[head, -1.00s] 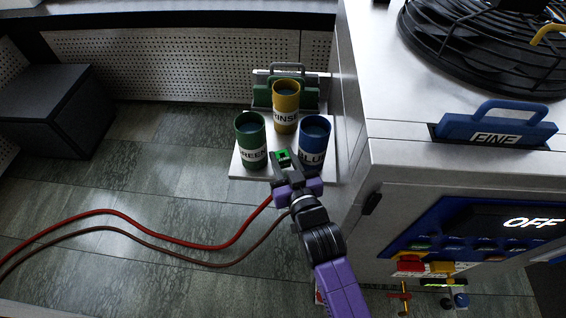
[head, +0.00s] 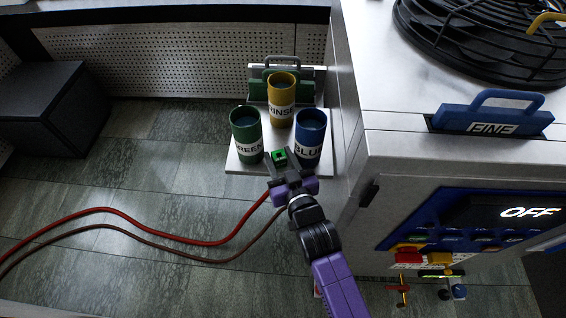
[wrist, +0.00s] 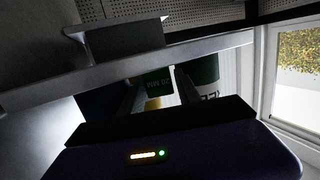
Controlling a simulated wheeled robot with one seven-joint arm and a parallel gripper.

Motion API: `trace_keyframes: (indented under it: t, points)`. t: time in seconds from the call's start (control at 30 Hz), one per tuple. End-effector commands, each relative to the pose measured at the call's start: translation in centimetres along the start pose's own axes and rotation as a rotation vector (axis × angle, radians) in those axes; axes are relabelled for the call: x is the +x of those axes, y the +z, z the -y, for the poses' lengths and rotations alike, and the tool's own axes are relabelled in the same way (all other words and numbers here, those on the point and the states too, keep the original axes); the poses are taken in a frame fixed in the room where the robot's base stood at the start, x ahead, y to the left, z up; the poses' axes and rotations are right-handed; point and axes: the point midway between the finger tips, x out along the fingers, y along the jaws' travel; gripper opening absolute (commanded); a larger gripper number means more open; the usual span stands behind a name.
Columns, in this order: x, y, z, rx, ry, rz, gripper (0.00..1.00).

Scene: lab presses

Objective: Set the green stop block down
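The green stop block (head: 279,157) is small. In the head view it sits at the front of the white tray (head: 240,168), between the green and blue cups. My gripper (head: 283,165) is right at the block, with its dark fingers spread to either side. In the wrist view the two fingers (wrist: 160,92) stand apart with a gap between them. The block itself cannot be made out there. Whether its underside rests fully on the tray is hidden.
The GREEN cup (head: 246,135), the yellow RINSE cup (head: 282,100) and the BLUE cup (head: 309,137) stand close around the block. A large press cabinet (head: 370,215) is close on the right. Red hoses (head: 150,227) lie across the floor at left.

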Motion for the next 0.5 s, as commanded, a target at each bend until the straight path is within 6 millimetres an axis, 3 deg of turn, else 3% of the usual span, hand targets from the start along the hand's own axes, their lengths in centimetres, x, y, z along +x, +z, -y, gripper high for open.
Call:
trace_keyframes:
  t: [0.17,0.5]
  points:
    - [-1.3,-0.2,0.1,0.004,-0.001,0.002,0.40]
    - [-7.7,0.0,0.2,0.003,-0.002,0.001,0.40]
